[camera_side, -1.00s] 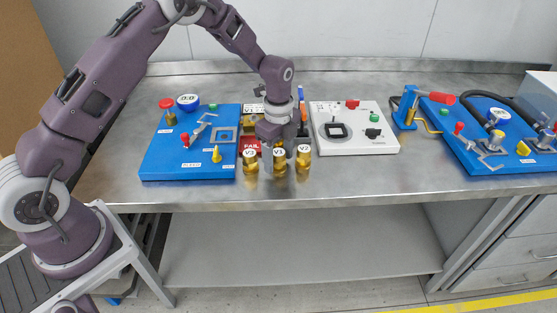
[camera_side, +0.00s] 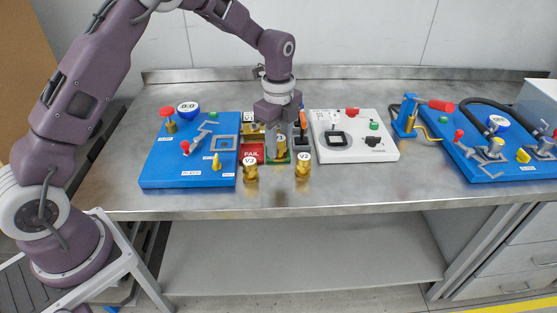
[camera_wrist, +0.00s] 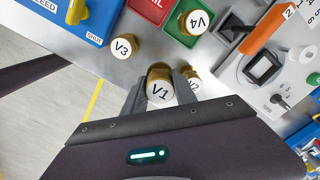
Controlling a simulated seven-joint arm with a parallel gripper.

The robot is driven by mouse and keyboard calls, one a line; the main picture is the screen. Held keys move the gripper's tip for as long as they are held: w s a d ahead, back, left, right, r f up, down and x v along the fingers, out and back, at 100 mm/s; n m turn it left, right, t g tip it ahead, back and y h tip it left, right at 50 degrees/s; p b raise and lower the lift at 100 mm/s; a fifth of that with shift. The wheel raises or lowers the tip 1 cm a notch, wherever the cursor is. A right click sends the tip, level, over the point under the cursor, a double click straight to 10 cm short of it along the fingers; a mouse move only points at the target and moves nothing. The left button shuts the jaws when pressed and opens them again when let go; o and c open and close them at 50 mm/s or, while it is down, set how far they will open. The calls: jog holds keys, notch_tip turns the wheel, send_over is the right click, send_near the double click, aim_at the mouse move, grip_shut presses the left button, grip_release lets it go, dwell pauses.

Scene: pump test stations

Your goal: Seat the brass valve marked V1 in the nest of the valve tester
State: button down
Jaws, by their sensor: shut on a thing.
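The brass valve V1 (camera_side: 281,147) has a white cap and is held upright between the fingers of my gripper (camera_side: 277,152), clear of the bench. In the wrist view, the V1 cap (camera_wrist: 160,90) faces the camera between both fingers. The white board (camera_side: 355,151) right of my gripper has a black square nest (camera_side: 337,138) with a pale middle; it looks empty. The nest also shows in the wrist view (camera_wrist: 262,67). The left blue board (camera_side: 190,175) carries a grey square frame (camera_side: 225,143). I cannot read which board is the valve tester.
Valves V3 (camera_side: 250,168) and V2 (camera_side: 303,165) stand on the bench on either side. A red FAIL tray (camera_side: 252,153) lies behind V3. Valve V4 (camera_wrist: 193,21) is in a green tray. Another blue board (camera_side: 500,160) with hoses is far right. The front bench strip is clear.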

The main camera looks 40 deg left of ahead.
jog(key=r, duration=0.1)
jog(key=a+r, duration=0.1)
jog(key=shift+r, duration=0.4)
jog(key=s+a+n, duration=0.3)
jog(key=a+n, duration=0.3)
jog(key=a, duration=1.1)
jog(key=shift+s+a+f, duration=0.1)
jog(key=shift+f, duration=1)
jog(key=shift+a+f, duration=0.1)
jog(key=shift+f, duration=1)
jog(key=shift+f, duration=0.1)
jog(key=shift+f, duration=0.5)
jog(key=shift+f, duration=0.1)
jog(key=shift+f, duration=0.35)
jog(key=shift+f, duration=0.1)
